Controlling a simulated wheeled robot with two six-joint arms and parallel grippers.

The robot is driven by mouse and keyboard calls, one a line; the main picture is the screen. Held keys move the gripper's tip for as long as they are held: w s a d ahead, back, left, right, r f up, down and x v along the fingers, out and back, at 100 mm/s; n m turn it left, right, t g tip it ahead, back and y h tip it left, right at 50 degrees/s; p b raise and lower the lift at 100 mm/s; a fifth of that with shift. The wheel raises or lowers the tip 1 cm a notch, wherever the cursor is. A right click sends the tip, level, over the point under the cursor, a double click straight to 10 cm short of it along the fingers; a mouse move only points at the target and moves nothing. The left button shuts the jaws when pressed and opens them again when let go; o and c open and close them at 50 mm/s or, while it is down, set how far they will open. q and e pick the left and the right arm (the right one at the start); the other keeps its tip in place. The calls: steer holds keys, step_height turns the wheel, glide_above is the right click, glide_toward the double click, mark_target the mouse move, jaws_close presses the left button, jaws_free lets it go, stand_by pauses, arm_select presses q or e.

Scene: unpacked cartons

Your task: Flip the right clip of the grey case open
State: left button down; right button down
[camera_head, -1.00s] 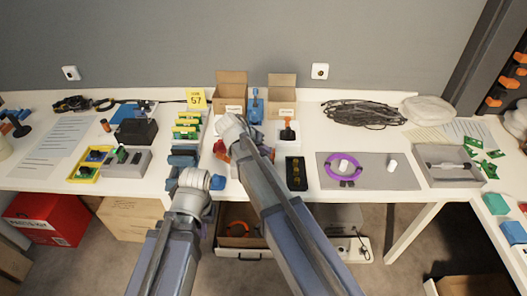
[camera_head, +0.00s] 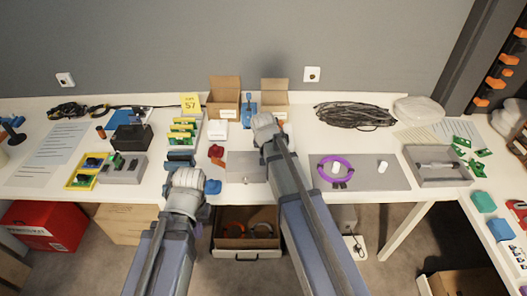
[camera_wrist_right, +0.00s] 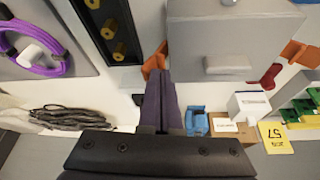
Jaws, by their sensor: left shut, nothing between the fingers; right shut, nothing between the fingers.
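My left gripper (camera_head: 187,179) is shut, left of the case.
A purple ring (camera_head: 334,169) lies on a grey mat (camera_head: 398,172). A red piece (camera_head: 216,151) and a blue piece (camera_head: 212,187) sit left of the case. Small cartons (camera_head: 224,93) stand behind.

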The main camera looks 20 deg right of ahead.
steer(key=shift+s+d+f+m+t+y+b, duration=0.15)
steer(key=shift+d+y+b, duration=0.05)
steer(key=shift+d+y, duration=0.35)
steer(key=shift+s+d+f+m+t+y+b, duration=0.1)
steer(key=shift+s+d+m+t+y+b, duration=0.05)
steer(key=shift+d+y, duration=0.35)
steer(key=shift+a+y, duration=0.1)
steer(key=shift+y, duration=0.15)
steer(key=shift+w+a, duration=0.1)
steer(key=shift+a, duration=0.05)
steer(key=shift+w+a+f, duration=0.15)
steer(key=shift+a+f, duration=0.1)
steer(key=shift+a, duration=0.35)
steer(key=shift+r, duration=0.1)
